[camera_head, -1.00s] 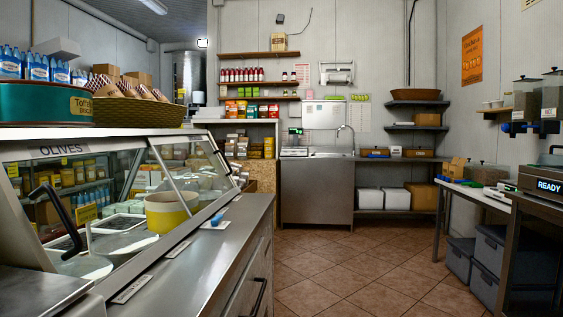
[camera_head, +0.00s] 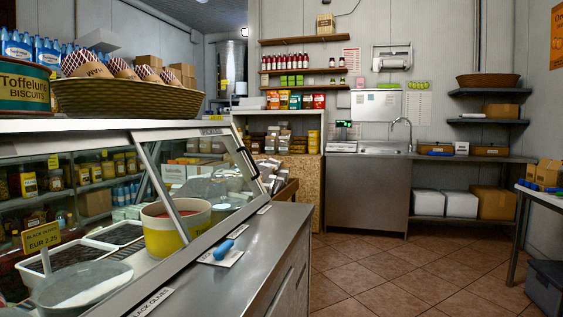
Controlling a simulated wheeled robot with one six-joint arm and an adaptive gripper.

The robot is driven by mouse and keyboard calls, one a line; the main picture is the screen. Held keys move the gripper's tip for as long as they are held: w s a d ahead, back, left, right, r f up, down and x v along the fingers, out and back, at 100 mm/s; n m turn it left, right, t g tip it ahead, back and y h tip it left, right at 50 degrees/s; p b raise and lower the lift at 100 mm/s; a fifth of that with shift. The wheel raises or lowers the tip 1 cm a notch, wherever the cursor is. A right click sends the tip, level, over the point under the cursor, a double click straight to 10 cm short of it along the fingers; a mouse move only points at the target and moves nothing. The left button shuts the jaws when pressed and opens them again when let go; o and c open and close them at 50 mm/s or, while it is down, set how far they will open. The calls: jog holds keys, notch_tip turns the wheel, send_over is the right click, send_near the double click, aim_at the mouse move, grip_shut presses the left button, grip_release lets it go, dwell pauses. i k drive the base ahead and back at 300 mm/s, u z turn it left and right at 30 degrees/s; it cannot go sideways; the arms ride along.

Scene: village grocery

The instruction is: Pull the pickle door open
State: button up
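A glass-fronted deli counter (camera_head: 250,262) fills the left side of the head view. Its slanted glass has a pale frame bar (camera_head: 165,187) between two sections. A black handle (camera_head: 247,163) is on the edge of the farther glass door (camera_head: 222,165), which looks shut. Behind the glass are a yellow and white tub (camera_head: 170,236) and trays with a black olives sign (camera_head: 40,237). My gripper is not in view.
A blue-handled object (camera_head: 223,250) lies on a white card on the counter ledge. The tiled floor (camera_head: 375,275) right of the counter is clear, up to the sink unit (camera_head: 367,190) and a table (camera_head: 540,195) at right.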

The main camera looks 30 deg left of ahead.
aim_at(138, 136)
jog(key=u, duration=0.3)
jog(key=i, duration=0.9)
jog(key=u, duration=0.55)
